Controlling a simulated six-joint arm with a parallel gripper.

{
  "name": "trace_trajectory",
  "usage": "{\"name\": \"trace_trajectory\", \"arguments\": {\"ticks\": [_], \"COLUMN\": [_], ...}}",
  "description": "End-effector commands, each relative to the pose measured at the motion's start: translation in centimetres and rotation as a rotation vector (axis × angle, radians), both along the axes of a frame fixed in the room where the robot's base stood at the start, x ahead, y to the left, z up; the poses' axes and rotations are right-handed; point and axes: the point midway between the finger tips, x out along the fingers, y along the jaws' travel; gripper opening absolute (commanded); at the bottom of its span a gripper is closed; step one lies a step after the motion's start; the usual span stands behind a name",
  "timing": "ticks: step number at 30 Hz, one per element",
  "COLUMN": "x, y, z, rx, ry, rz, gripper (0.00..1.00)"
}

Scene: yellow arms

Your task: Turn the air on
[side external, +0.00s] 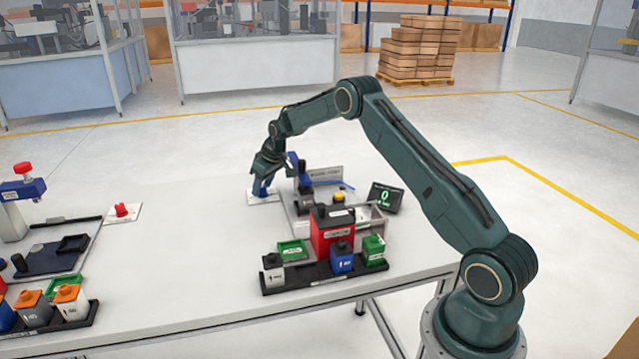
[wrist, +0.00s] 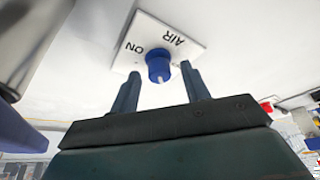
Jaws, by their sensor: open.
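The air switch is a blue knob (wrist: 158,68) on a white plate (wrist: 190,42) lettered AIR and ON. A pale mark shows on the knob's lower side in the wrist view. My gripper (wrist: 160,75) is open, with one finger on each side of the knob and no clear contact. In the side view my gripper (side external: 262,190) points down over the blue knob and partly hides it. The white plate (side external: 257,199) lies flat on the table there.
A fixture with a blue upright (side external: 293,160) stands close to the right of my gripper. A display (side external: 386,197) reads 0. A rack of containers (side external: 325,270) lies nearer the front. A red button (side external: 121,210) sits at the left. The table between is clear.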

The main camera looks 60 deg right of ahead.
Motion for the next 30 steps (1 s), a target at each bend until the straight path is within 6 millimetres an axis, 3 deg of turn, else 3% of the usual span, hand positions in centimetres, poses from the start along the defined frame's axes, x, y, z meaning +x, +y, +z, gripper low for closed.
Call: {"name": "trace_trajectory", "arguments": {"ticks": [4, 10, 11, 22, 30], "x": [0.0, -0.02, -0.02, -0.02, 0.01], "y": [0.0, -0.01, -0.01, 0.07, 0.19], "z": [0.01, 0.01, 0.01, 0.04, 0.04], "rx": [0.0, 0.0, 0.0, 0.0, 0.0], "ry": [0.0, 0.0, 0.0, 0.0, 0.001], "rz": [0.0, 0.0, 0.0, -0.039, -0.175], "gripper": [0.42, 0.03, 0.02, 0.02, 0.02]}}
